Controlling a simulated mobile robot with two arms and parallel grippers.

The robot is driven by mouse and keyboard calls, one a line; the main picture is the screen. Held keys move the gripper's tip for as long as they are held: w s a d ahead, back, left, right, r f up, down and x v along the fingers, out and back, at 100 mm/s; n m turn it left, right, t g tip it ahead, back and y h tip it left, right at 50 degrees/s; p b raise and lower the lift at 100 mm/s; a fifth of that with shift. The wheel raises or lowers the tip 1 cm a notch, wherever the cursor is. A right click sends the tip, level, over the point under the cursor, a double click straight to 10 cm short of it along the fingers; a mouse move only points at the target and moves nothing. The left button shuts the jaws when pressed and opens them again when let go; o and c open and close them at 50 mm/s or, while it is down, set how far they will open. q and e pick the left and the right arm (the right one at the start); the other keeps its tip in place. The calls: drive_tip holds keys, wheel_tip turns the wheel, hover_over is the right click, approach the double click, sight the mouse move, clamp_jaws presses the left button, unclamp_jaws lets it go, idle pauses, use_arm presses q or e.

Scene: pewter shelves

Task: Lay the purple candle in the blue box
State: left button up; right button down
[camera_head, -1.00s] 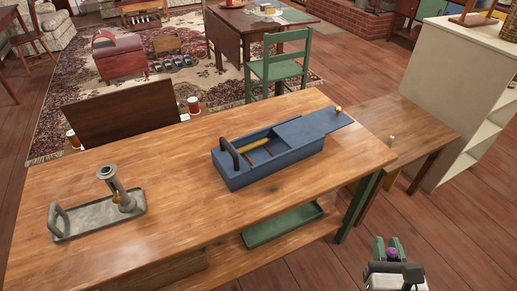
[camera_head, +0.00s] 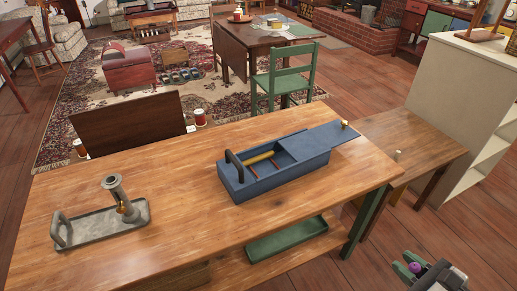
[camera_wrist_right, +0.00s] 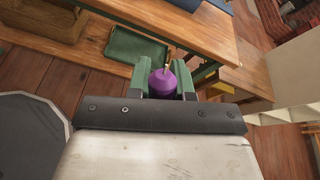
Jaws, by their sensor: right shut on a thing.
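The purple candle (camera_wrist_right: 163,82) is between the green fingers of my right gripper (camera_wrist_right: 163,86) in the right wrist view, its wick end pointing away from the wrist. In the head view my right gripper (camera_head: 408,269) is at the bottom right, off the front of the table, with a bit of the purple candle (camera_head: 414,267) showing. The blue box (camera_head: 283,182) stands on the wooden table with its lid slid partly open to the right. A yellow stick and red sticks lie in its open left part. My left gripper is not in view.
A grey tray (camera_head: 77,238) with a candle holder (camera_head: 117,193) stands at the table's left. A green tray (camera_head: 287,241) lies on the lower shelf. A lower side table (camera_head: 425,150) and a cream shelf unit (camera_head: 462,90) are at the right.

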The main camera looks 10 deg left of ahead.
drive_tip(key=w+n, duration=0.1)
drive_tip(key=w+n+g+y, duration=0.1)
drive_tip(key=w+n+g, duration=0.1)
drive_tip(key=shift+w+a+f, duration=0.15)
drive_tip(key=shift+a+f, duration=0.05)
drive_tip(key=shift+a, duration=0.1)
drive_tip(key=shift+w+f+n+g+y, duration=0.1)
drive_tip(key=shift+w+n+g+y, duration=0.15)
drive_tip(key=shift+n+g+y, duration=0.2)
drive_tip(key=shift+w+a+f+n+g, duration=0.1)
drive_tip(key=shift+w+f+n+g, duration=0.2)
drive_tip(key=shift+n, duration=0.15)
